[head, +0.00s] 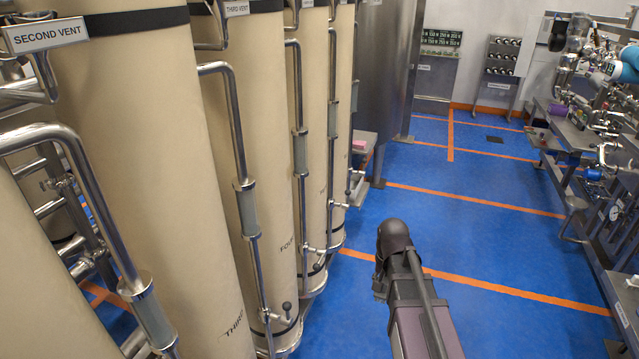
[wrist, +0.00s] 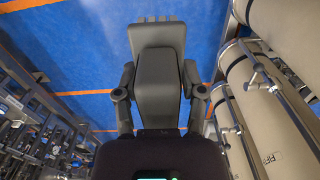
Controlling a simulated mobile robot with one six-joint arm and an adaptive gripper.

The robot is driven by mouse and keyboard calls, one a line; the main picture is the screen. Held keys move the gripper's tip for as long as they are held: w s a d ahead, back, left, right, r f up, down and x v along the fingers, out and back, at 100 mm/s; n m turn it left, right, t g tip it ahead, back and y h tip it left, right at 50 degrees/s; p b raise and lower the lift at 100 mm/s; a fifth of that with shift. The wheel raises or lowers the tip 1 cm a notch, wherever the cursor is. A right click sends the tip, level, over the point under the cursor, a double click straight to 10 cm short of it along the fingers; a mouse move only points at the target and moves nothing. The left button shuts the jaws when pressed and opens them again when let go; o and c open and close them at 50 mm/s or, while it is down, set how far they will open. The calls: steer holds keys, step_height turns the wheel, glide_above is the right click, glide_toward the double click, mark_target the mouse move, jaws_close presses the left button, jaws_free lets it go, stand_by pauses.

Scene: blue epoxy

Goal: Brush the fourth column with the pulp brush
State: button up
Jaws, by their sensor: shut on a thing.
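The fourth column (head: 265,120) is a tall tan cylinder in the head view, with "FOUR" partly readable low on its side. A steel vent pipe runs down its front. In the wrist view my gripper (wrist: 157,72) is shut on a dark grey block with a notched far end, which I take to be the pulp brush (wrist: 157,36). The brush points away over the blue floor, apart from the columns. In the head view my arm shows right of the columns, but the gripper and brush cannot be made out there.
The third column (head: 150,130) stands nearer, and further columns stand behind the fourth. In the wrist view, columns with pipes (wrist: 229,108) stand close on the right. A bench with instruments (head: 600,150) lines the right side. The blue floor (head: 480,235) between is clear.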

steer(key=shift+d, duration=0.15)
steer(key=shift+w+a+r, duration=0.1)
steer(key=shift+w+a, duration=0.25)
steer(key=shift+a, duration=0.05)
steer(key=w+a+r+m+g+y+p, duration=0.1)
steer(key=w+a+r+m+y, duration=0.1)
steer(key=w+a+y, duration=0.35)
steer(key=m+t+y+p, duration=0.3)
steer(key=m+t+y, duration=0.4)
steer(key=y, duration=0.5)
glide_toward(286, 175)
steer(key=shift+s+d+r+h, duration=0.3)
steer(key=shift+s+d, duration=0.1)
steer(key=shift+d, duration=0.1)
steer(key=shift+a, duration=0.15)
steer(key=shift+x, duration=2.85)
steer(key=shift+x, duration=1.05)
